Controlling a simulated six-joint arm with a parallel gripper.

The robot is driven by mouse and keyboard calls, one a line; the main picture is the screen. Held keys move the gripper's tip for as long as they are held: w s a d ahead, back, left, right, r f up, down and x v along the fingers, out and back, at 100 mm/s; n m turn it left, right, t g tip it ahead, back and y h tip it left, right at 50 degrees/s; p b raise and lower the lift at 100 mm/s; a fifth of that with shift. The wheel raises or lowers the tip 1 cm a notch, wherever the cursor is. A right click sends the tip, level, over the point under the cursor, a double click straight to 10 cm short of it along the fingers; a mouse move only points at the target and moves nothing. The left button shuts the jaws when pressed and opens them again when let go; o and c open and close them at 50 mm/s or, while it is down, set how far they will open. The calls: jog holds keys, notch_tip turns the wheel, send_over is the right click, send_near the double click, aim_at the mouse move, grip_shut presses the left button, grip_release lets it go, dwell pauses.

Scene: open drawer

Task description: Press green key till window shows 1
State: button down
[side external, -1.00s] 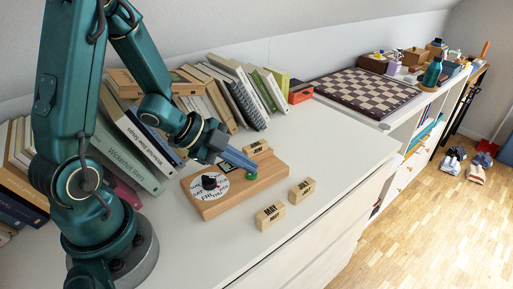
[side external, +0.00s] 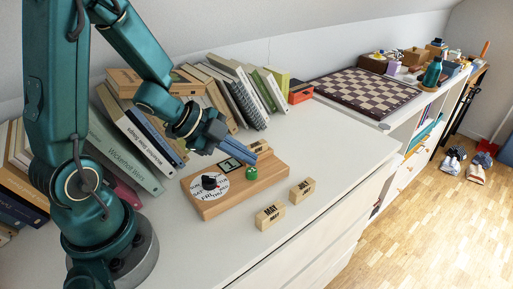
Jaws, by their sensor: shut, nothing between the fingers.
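A wooden calendar board (side external: 265,184) lies on the white cabinet top. It carries a round dial (side external: 209,184) with a black knob, a small window (side external: 231,164) and a green key (side external: 251,172). The window shows a dark digit that looks like 1, though it is small. My gripper (side external: 254,159) is shut and empty. Its fingertips are just above and behind the green key, apart from it as far as I can tell, and the key is in plain sight.
Wooden month blocks stand in front of the board (side external: 270,215) and to its right (side external: 302,190); another block (side external: 258,147) is behind the fingertips. Leaning books (side external: 125,150) line the wall. The cabinet top to the right is clear.

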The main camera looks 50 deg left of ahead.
jog(key=shift+r, duration=0.1)
jog(key=shift+r, duration=2.45)
notch_tip(320, 180, up, 3)
jog(key=d+t, duration=0.1)
jog(key=d, duration=0.1)
notch_tip(320, 180, up, 9)
jog(key=n+t+y, duration=0.4)
jog(key=n+y, duration=0.2)
jog(key=n, duration=0.2)
send_over(246, 170)
jog(key=a, duration=0.1)
jog(key=s+d+f+n+g+h, duration=0.1)
jog(key=s+d+f+n+g, duration=0.1)
jog(key=s, duration=0.4)
jog(key=s+d+f+n+g+h, duration=0.1)
jog(key=s+d+f+n+g, duration=0.2)
jog(key=s+f+g, duration=0.2)
jog(key=shift+s+f+n+g, duration=0.4)
jog(key=shift+s, duration=0.7)
